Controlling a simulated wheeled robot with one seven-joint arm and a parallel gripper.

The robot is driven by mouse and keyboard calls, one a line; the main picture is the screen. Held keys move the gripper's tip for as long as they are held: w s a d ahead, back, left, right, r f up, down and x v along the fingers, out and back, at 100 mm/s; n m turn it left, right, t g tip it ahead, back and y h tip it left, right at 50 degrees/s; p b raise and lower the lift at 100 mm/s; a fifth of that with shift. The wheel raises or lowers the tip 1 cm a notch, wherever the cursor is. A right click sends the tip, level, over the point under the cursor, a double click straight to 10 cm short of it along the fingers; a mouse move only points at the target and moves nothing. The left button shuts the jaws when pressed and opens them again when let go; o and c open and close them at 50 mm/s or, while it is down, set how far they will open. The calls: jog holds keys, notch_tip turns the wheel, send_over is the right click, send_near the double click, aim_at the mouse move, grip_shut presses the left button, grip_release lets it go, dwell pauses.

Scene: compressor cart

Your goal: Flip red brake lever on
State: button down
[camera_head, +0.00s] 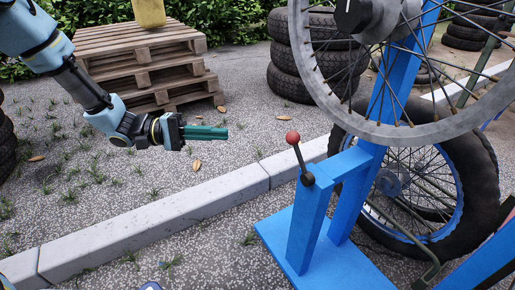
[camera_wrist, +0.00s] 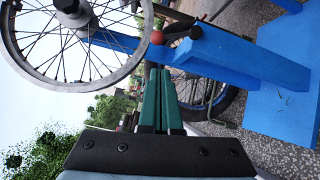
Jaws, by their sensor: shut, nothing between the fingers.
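The brake lever (camera_head: 299,155) has a red ball knob (camera_head: 292,137) on a thin dark rod. It stands on top of a blue post (camera_head: 305,222), with the knob tilted a little to the left. My gripper (camera_head: 226,133) is shut and empty, with green fingers pointing right. It is to the left of the knob and apart from it in the head view.
A spoked wheel (camera_head: 400,130) hangs on the blue stand (camera_head: 335,265) right of the lever. A concrete kerb (camera_head: 200,200) crosses the ground. Wooden pallets (camera_head: 140,45) and stacked tyres (camera_head: 305,60) stand behind. The paving around my gripper is open.

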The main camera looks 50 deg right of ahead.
jog(key=shift+w+d+f+h+b, duration=0.6)
jog(key=shift+w+d+f+h, duration=0.2)
jog(key=shift+d, duration=0.1)
jog(key=shift+s, duration=0.15)
jog(key=s+a+b+x, duration=0.1)
jog(key=b+x, duration=0.3)
jog(key=x, duration=0.8)
jog(key=shift+s+a+r, duration=0.4)
jog(key=shift+s+r, duration=0.05)
jog(key=shift+s, duration=0.2)
jog(key=shift+r, duration=0.1)
